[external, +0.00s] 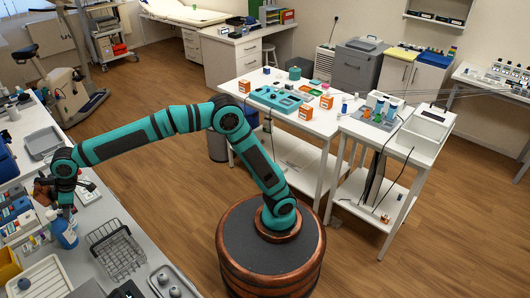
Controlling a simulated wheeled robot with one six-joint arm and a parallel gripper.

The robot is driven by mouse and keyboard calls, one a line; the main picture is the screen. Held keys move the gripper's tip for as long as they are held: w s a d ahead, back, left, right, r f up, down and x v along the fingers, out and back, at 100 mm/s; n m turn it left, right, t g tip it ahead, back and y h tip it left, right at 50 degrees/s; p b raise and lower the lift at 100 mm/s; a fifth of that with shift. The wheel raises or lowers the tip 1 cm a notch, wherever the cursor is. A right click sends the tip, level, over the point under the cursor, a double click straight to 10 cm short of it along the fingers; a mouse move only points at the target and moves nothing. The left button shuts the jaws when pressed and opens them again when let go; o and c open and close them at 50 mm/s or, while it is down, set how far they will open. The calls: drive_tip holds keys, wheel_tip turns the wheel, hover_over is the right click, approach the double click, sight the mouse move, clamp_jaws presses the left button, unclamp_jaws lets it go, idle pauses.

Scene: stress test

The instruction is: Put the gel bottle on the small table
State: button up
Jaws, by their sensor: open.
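A blue bottle (66,237) with a pale label stands on the left counter and looks like the gel bottle. My gripper (64,209) points down at the bottle's top; it is open, though its fingers are small and dark here. I cannot tell whether they touch the bottle. Two white tables stand on the right, and I cannot tell for sure which is the small table. The narrower one (424,150) carries a rack of coloured bottles and a white bin. The wider one (323,130) holds a teal tray and orange-and-white boxes.
Open wooden floor (170,190) lies between counter and tables.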

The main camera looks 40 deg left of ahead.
drive_tip(key=v, duration=0.8)
